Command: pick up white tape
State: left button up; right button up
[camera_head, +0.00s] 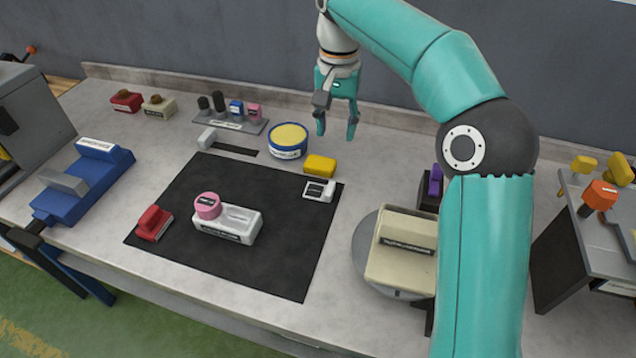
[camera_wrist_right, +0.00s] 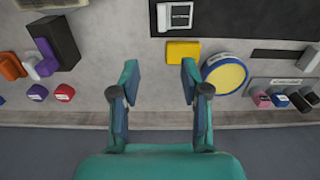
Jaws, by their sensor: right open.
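No roll is clearly readable as white tape. A small white block with a dark label (camera_head: 319,190) lies at the black mat's upper right corner; it also shows at the top of the wrist view (camera_wrist_right: 175,17). Another small white block (camera_head: 207,137) sits at the left end of a black strip. A white holder (camera_head: 228,226) on the mat has a pink round piece (camera_head: 207,205) at its left end. My right gripper (camera_head: 336,122) is open and empty, pointing down above the bench behind the yellow block; its spread fingers show in the wrist view (camera_wrist_right: 157,85).
Nearby are a yellow block (camera_head: 320,166) and a blue tub with yellow top (camera_head: 288,141). A red block (camera_head: 152,223) lies on the mat (camera_head: 270,265). A beige block (camera_head: 403,250) sits on a round turntable (camera_head: 367,240). A blue tool (camera_head: 90,185) stands left.

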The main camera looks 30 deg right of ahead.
jog(key=b, duration=0.2)
send_over(330, 188)
jog(key=d, duration=0.1)
jog(key=f, duration=0.9)
jog(key=shift+w+f, duration=0.2)
jog(key=shift+f, duration=0.2)
jog(key=f, duration=0.2)
jog(key=a+f, duration=0.1)
jog(key=f, duration=0.1)
jog(key=shift+s+f, duration=0.2)
jog(key=shift+f, duration=0.7)
jog(key=c, duration=0.8)
